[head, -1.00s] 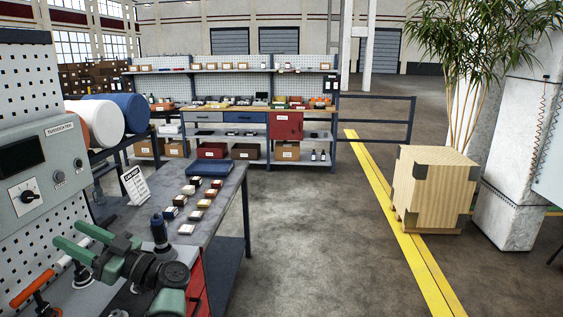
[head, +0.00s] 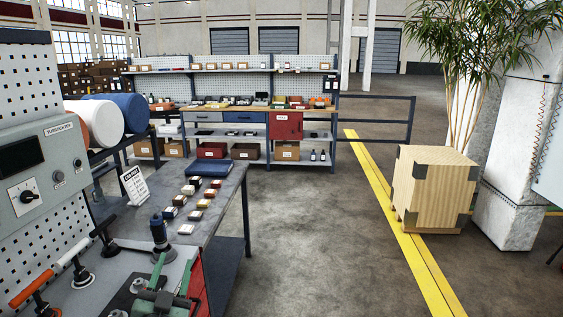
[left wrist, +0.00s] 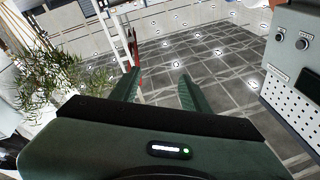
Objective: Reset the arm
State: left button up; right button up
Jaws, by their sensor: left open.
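My left gripper (head: 170,278) is low in the head view, over the near end of the grey workbench, with its two green fingers apart. In the left wrist view my left gripper (left wrist: 160,92) also shows open, with nothing between its fingers. Behind the fingers there is only a distant grey gridded surface with bright spots, which looks like the ceiling. A dark upright tool (head: 158,233) stands on the bench just beyond the gripper; the gripper looks apart from it. My right gripper is not in view.
A grey control panel (head: 62,155) stands at the left, with orange-handled (head: 38,283) and black-handled (head: 104,236) clamps before it. Small boxes (head: 195,203) and a sign (head: 134,186) occupy the side table. A wooden crate (head: 433,190) stands right. The middle floor is clear.

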pick_arm(q)
jog(key=s+d+f+m+g+h, duration=0.1)
jog(key=s+d+f+g+h, duration=0.1)
jog(key=s+d+f+g, duration=0.35)
jog(key=s+d+f+g+h, duration=0.2)
jog(key=s+f+g, duration=0.1)
jog(key=s+f, duration=0.5)
jog(key=s+a+f+n+g+y, duration=0.2)
jog(key=s+f+g, duration=0.25)
jog(key=s, duration=0.75)
jog(key=s+a+f+n+g+y, duration=0.1)
jog(key=s+f+g, duration=0.35)
jog(key=s, duration=0.65)
notch_tip(320, 180, down, 27)
jog(key=s+g, duration=0.1)
jog(key=s, duration=0.1)
jog(key=s+a+f+g, duration=0.1)
jog(key=s+a+f, duration=0.2)
jog(key=s+f, duration=1.2)
jog(key=shift+s+f, duration=0.2)
jog(key=shift+s, duration=0.7)
